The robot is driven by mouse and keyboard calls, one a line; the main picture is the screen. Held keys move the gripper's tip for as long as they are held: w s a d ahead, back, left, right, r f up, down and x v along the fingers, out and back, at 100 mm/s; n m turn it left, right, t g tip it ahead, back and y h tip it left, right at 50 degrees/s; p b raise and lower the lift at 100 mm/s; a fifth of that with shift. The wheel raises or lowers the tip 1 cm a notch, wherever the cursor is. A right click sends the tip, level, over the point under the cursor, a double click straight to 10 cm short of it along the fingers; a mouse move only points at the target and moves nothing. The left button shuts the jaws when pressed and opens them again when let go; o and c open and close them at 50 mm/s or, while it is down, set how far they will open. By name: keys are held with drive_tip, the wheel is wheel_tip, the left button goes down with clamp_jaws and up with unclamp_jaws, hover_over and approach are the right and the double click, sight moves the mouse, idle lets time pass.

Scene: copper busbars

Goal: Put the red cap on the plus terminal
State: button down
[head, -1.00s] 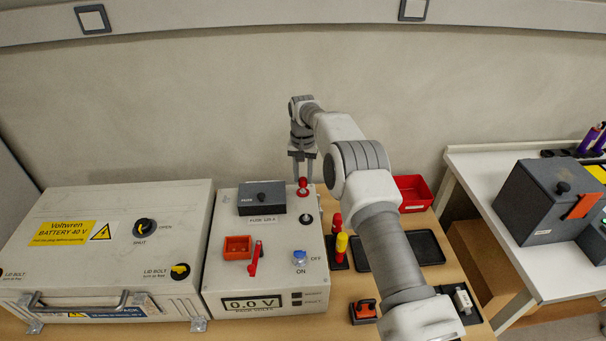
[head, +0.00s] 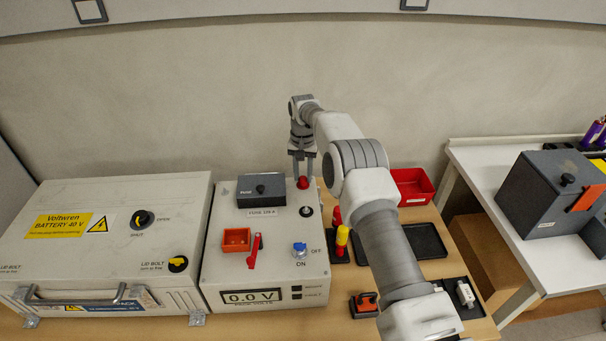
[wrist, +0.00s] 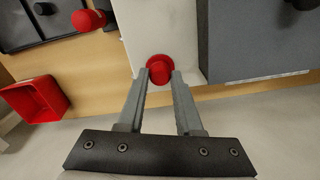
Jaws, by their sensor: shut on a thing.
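The red cap (head: 303,182) is at the back right corner of the white meter box (head: 215,268). My gripper (head: 302,172) points down at it from above. In the wrist view my gripper (wrist: 161,72) has both fingertips on the sides of the red cap (wrist: 161,68), which is round with a wider rim. The cap is over the box top; whether it is seated on a terminal cannot be told, as it hides what is under it. A dark terminal post (head: 306,211) stands uncovered just in front of it.
The box also carries a grey fuse block (head: 261,188), an orange holder (head: 236,238), a red lever (head: 254,252) and a blue switch (head: 299,248). The battery case (head: 105,240) is left. A red bin (head: 412,184) and dark tray (head: 425,240) are right.

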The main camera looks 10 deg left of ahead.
sight(303, 177)
drive_tip(key=c, duration=0.5)
unclamp_jaws()
drive_tip(key=shift+r+p, duration=1.6)
drive_tip(key=shift+r, duration=1.4)
